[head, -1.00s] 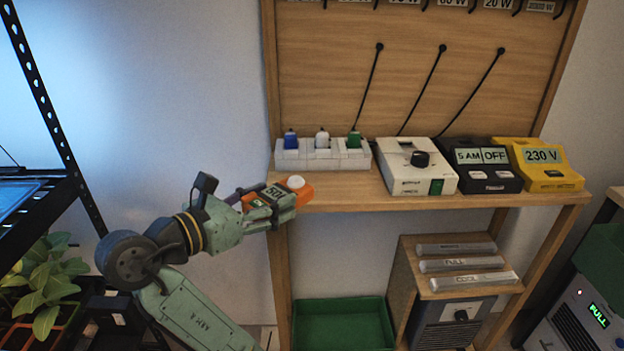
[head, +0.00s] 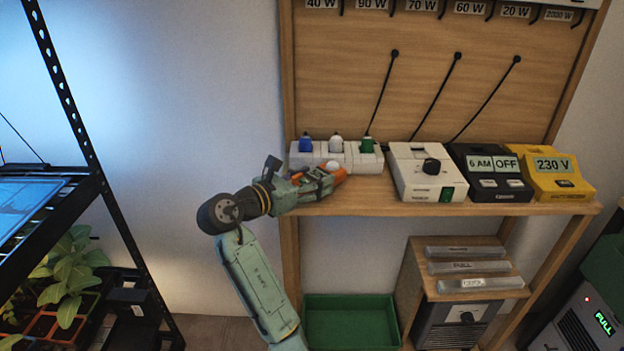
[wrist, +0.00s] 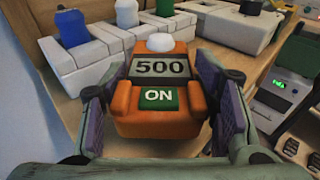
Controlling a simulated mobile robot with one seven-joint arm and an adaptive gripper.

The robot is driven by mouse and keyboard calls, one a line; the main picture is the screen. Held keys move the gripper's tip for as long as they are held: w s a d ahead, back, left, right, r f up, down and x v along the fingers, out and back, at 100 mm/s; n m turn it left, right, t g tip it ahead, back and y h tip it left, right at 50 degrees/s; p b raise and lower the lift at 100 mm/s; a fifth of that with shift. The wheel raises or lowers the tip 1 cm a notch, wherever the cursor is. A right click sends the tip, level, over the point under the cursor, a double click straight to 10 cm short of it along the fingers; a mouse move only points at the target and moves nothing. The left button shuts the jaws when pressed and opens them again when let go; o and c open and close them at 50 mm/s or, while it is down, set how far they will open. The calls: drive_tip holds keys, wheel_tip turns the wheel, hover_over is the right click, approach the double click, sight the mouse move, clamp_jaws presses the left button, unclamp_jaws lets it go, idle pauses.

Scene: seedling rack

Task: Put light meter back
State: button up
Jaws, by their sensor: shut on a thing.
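The light meter is orange with a white dome, a grey display reading 500 and a green ON label; it fills the middle of the wrist view (wrist: 158,97). My gripper (wrist: 165,115) is shut on it, one finger on each side. In the head view my gripper (head: 325,183) is at the left end of the wooden shelf (head: 420,208), in front of the white socket strip. Only the orange end and white dome of the light meter (head: 341,175) show there. I cannot tell whether its base touches the shelf.
The socket strip (head: 365,160) holds blue, white and green plugs just behind the meter. To the right stand a white dial box (head: 425,175), a black timer (head: 488,178) and a yellow 230 V box (head: 553,182). A green bin (head: 350,318) is below.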

drive_tip(key=shift+f, duration=0.45)
drive_tip(key=o, duration=1.5)
drive_tip(key=shift+c, duration=0.2)
drive_tip(key=shift+s+a, duration=0.1)
drive_tip(key=b+v, duration=0.3)
drive_tip(key=v, duration=0.8)
drive_tip(key=shift+s+a, duration=0.25)
drive_tip(key=shift+a, duration=0.05)
